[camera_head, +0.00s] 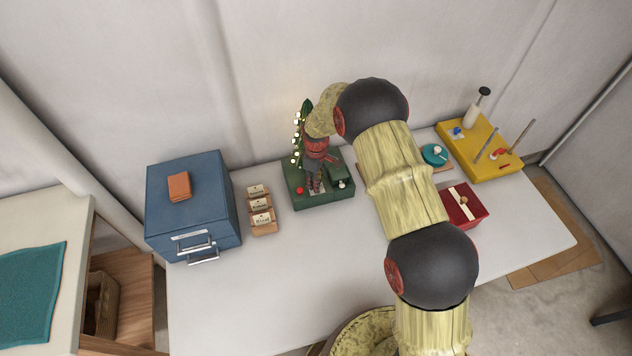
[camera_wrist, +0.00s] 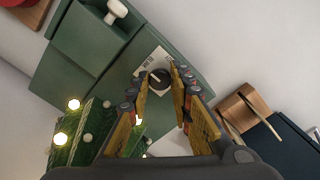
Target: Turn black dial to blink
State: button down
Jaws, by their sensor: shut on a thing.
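The black dial (camera_wrist: 157,79) sits on a pale label plate (camera_wrist: 150,62) on the green box (camera_wrist: 108,78) in the wrist view. My gripper (camera_wrist: 160,72) has its fingertips on either side of the dial and is shut on it. The label's lettering is too small to read. In the head view my gripper (camera_head: 315,184) reaches down onto the green box (camera_head: 336,199), and the dial is hidden there. A small green tree with lit bulbs (camera_head: 297,138) stands at the box's back left; its bulbs also glow in the wrist view (camera_wrist: 74,104).
A red button (camera_head: 299,190) and a white knob (camera_head: 341,184) are on the box. Wooden card holders (camera_head: 262,218) and a blue cabinet (camera_head: 190,215) stand to the left. A red box (camera_head: 472,202) and a yellow board (camera_head: 497,163) lie to the right. The table front is clear.

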jog(key=shift+w, duration=0.1)
jog(key=c, duration=1.6)
grip_release()
notch_tip(320, 180, up, 12)
